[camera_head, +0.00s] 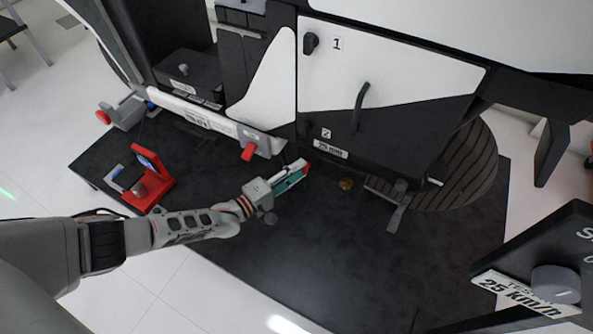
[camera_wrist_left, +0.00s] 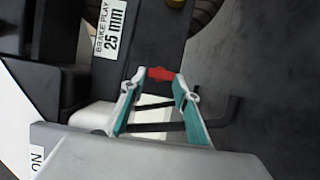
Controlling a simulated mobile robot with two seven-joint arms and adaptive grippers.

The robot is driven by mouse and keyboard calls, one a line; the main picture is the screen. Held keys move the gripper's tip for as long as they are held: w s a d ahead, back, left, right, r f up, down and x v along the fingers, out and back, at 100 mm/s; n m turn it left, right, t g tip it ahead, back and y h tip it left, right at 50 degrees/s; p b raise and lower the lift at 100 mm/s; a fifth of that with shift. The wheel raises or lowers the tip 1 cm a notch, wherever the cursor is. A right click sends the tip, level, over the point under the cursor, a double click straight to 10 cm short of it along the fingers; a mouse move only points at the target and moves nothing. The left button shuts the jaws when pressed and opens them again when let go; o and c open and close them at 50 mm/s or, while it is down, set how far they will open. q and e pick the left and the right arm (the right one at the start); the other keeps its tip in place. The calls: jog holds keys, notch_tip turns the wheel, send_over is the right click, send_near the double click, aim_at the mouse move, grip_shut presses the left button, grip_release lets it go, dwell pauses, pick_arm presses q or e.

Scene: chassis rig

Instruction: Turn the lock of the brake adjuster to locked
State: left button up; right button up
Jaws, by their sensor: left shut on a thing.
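The lock of the brake adjuster looks like a small red tab (camera_wrist_left: 160,73) in the left wrist view. It sits between the fingertips of my left gripper (camera_wrist_left: 160,84). In the head view my left gripper (camera_head: 299,170) reaches in low in front of the black chassis and is shut on the red lock (camera_head: 307,167), whose edge shows at the fingertips. The fingers hide most of the lock, and I cannot read its position. A label reading brake play 25 mm (camera_wrist_left: 108,28) is on the black panel beside it. My right gripper is not in view.
A red device (camera_head: 149,182) stands on the dark mat (camera_head: 330,265). A wooden-looking drum (camera_head: 462,170) is at the right.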

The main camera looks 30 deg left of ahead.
pick_arm(q)
jog(key=shift+d, duration=0.1)
jog(key=o, duration=1.1)
jog(key=v, duration=1.2)
